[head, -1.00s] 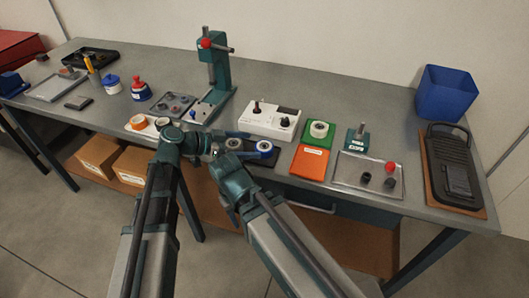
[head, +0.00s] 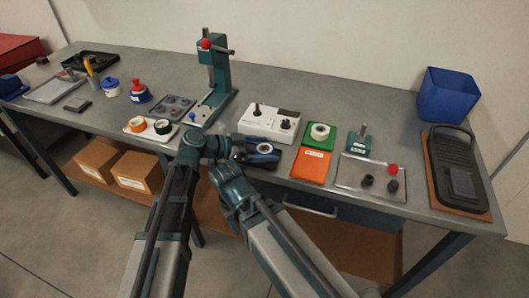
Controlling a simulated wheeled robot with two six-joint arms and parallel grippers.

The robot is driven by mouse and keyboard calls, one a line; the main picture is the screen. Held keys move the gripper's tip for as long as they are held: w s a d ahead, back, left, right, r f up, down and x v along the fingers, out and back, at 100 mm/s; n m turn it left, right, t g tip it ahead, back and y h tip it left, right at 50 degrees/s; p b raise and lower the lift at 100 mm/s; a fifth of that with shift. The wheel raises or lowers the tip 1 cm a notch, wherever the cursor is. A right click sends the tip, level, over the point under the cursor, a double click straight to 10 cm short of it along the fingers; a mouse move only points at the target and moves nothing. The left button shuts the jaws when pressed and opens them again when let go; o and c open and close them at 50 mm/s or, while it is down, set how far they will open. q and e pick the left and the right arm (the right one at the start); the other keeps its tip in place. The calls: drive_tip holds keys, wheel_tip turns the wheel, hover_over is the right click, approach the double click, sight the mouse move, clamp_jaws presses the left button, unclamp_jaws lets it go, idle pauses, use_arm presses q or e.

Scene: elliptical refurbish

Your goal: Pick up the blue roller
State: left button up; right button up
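A blue ring-shaped roller (head: 264,148) lies at the front edge of the bench, on a dark mat (head: 266,162). My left gripper (head: 239,153) is just left of it, low over the mat. Its fingers are small and dark against the mat, so I cannot tell whether they are open or touching anything. My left arm bends in front of the bench edge and partly covers the mat's left side. My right arm comes up from the lower right, with its joint just below the mat; its gripper is not visible.
A white tray with an orange roller (head: 137,124) and a black roller (head: 163,126) is left of my arm. A white control box (head: 270,121) stands behind the mat. Green (head: 320,134) and orange (head: 310,167) pads are to the right.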

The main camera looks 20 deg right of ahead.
use_arm(q)
drive_tip(key=c, duration=1.3)
drive_tip(key=shift+o, duration=0.2)
drive_tip(key=shift+r, duration=0.1)
wheel_tip(320, 180, up, 10)
drive_tip(key=p, duration=1)
drive_tip(key=shift+d, duration=0.1)
